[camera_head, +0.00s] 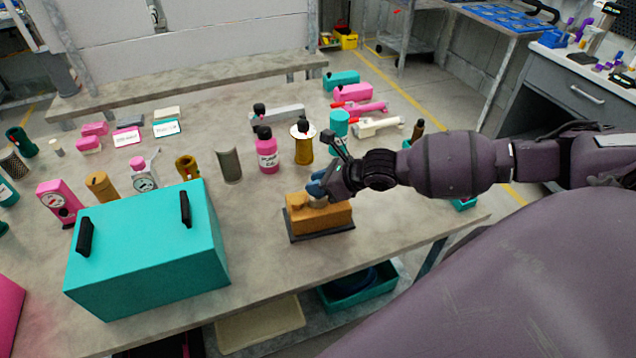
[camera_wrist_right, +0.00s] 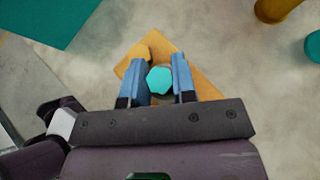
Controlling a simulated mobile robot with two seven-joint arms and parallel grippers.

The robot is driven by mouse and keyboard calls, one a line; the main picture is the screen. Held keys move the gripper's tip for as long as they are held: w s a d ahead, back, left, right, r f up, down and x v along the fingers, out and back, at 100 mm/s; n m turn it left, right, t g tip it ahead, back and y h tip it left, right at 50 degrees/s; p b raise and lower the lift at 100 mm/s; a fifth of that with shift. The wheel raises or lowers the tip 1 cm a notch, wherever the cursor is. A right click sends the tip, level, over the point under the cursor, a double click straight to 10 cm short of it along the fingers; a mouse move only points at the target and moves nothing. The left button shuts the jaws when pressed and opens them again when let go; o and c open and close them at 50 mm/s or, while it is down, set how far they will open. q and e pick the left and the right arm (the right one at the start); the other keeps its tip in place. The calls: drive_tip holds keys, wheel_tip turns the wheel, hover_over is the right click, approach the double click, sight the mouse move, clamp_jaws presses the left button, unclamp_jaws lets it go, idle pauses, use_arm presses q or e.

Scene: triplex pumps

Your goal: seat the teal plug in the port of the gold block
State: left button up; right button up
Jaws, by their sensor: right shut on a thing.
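The gold block (camera_head: 325,221) sits on a dark base near the front edge of the table. My right gripper (camera_head: 318,186) is directly above the block. In the right wrist view, my right gripper (camera_wrist_right: 160,82) has its blue fingers on either side of the teal plug (camera_wrist_right: 159,80) and is shut on it. The gold block (camera_wrist_right: 204,82) lies under the plug in that view. The port is hidden under the plug and fingers, so I cannot tell how deep the plug is. My left gripper is not in view.
A large teal box (camera_head: 150,255) with black handles stands left of the block. A pink bottle (camera_head: 267,152) and a gold cylinder (camera_head: 303,146) stand behind it. The table's front edge is close to the block. Bare table lies between box and block.

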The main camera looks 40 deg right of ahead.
drive_tip(key=shift+f, duration=0.1)
drive_tip(key=o, duration=0.9)
drive_tip(key=shift+r, duration=0.2)
drive_tip(key=v, duration=1.2)
drive_tip(key=shift+f+p, duration=0.1)
drive_tip(key=shift+p, duration=0.2)
